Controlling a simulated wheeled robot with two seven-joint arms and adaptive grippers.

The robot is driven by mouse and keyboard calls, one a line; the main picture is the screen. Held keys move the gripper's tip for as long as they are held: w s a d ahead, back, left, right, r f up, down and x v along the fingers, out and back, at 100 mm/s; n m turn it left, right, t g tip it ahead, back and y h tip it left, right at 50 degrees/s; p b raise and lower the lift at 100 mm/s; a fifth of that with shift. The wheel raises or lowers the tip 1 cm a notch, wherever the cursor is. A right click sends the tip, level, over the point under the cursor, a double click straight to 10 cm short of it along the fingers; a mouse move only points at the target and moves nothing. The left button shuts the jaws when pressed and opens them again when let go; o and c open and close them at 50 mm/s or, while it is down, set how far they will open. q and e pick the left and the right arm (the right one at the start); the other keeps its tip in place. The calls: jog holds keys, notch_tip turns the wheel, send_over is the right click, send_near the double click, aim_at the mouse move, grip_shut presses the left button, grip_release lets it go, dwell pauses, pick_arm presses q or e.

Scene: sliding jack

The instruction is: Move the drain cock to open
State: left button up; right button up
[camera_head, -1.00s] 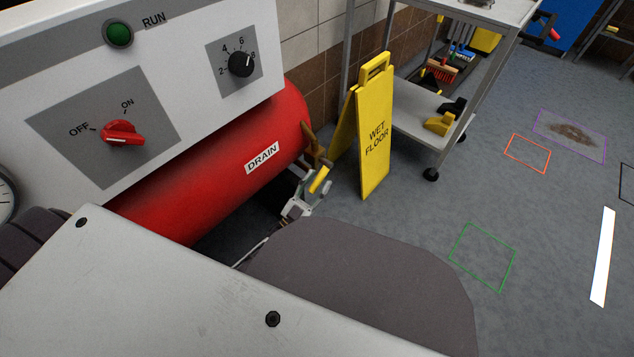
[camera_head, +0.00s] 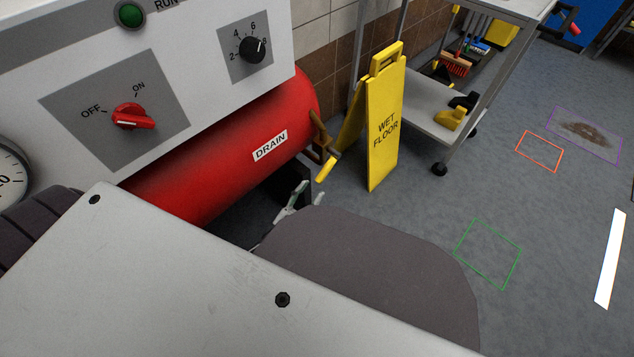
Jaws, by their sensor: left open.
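The drain cock is at the right end of the red tank (camera_head: 235,150), beside the white DRAIN label (camera_head: 270,145). It has a brass body (camera_head: 320,138) and a yellow lever (camera_head: 327,168) that slants down and to the left. My left gripper (camera_head: 297,196) is open, below and left of the lever, with a visible gap between them. Nothing shows between its fingers. The rest of that gripper is hidden behind my own grey body parts. My right gripper is not in view.
A yellow wet floor sign (camera_head: 387,125) stands just right of the drain cock. Behind it is a metal cart (camera_head: 425,100) on casters. The panel above the tank has a red OFF/ON knob (camera_head: 131,117). The floor to the right is mostly clear.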

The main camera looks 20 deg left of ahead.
pick_arm(q)
jog(key=shift+v, duration=2.15)
jog(key=shift+c, duration=0.2)
